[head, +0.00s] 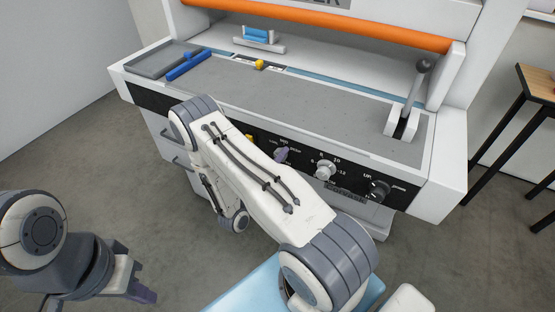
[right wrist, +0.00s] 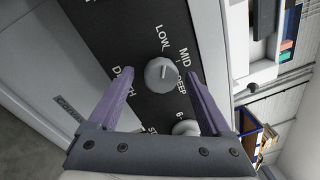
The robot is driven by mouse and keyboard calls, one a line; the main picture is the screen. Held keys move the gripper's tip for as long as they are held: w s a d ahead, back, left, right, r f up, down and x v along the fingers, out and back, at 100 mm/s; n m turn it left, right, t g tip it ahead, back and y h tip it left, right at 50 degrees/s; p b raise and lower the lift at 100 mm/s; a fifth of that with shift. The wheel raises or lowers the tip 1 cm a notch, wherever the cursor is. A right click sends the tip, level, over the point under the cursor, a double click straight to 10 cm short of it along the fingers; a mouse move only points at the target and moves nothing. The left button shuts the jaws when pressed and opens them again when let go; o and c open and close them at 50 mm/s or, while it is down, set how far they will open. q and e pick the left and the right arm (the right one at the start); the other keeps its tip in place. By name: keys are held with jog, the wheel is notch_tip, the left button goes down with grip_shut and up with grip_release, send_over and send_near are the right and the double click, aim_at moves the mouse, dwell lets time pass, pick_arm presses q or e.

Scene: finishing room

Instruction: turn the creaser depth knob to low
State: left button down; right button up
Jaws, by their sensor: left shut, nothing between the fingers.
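The creaser depth knob (right wrist: 159,74) is a round grey knob on a black panel, with LOW, MID and DEEP printed around it. A short pale mark shows on its face; I cannot tell exactly which label it points to. My right gripper (right wrist: 161,76) is open, its two purple fingers on either side of the knob with gaps to both. In the head view my right arm hides most of that gripper; a purple part (head: 281,154) shows at the panel near the MID label. My left gripper (head: 143,291) is shut and empty, low at the left over the floor.
Another grey knob (head: 325,170) and a black knob (head: 378,189) sit further right on the panel. A lever (head: 415,92) stands at the machine bed's right. A yellow block (head: 260,64) and blue bar (head: 187,66) lie on the bed. A wooden-topped table (head: 538,82) stands right.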

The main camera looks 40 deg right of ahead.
jog(key=b+v, duration=0.1)
jog(key=v, duration=0.9)
jog(key=shift+s+a+b, duration=0.15)
jog(key=shift+a+b, duration=0.05)
jog(key=shift+b, duration=0.1)
jog(key=s+a+r+m+g+y+p, duration=0.1)
jog(key=s+a+r+m+g+y, duration=0.2)
jog(key=r+m, duration=0.4)
jog(key=s+a+r+m+g+y+p, duration=0.2)
jog(key=s+a+r+m+g, duration=0.1)
jog(key=s+r+m+g, duration=0.4)
jog(key=s+a+r+m+t+y+p, duration=0.1)
jog(key=s+a+r+m+y, duration=0.2)
jog(key=a+m+y, duration=0.3)
jog(key=s+a+r+m+t+y+p, duration=0.1)
jog(key=s+a+r+m+y, duration=0.3)
jog(key=a, duration=0.7)
jog(key=r+m+t+y, duration=0.1)
jog(key=r+m+y, duration=0.1)
jog(key=m+y, duration=0.1)
jog(key=shift+s+a+t+y+p, duration=0.15)
jog(key=shift+a+t+y+p, duration=0.15)
jog(key=shift+a+y, duration=0.1)
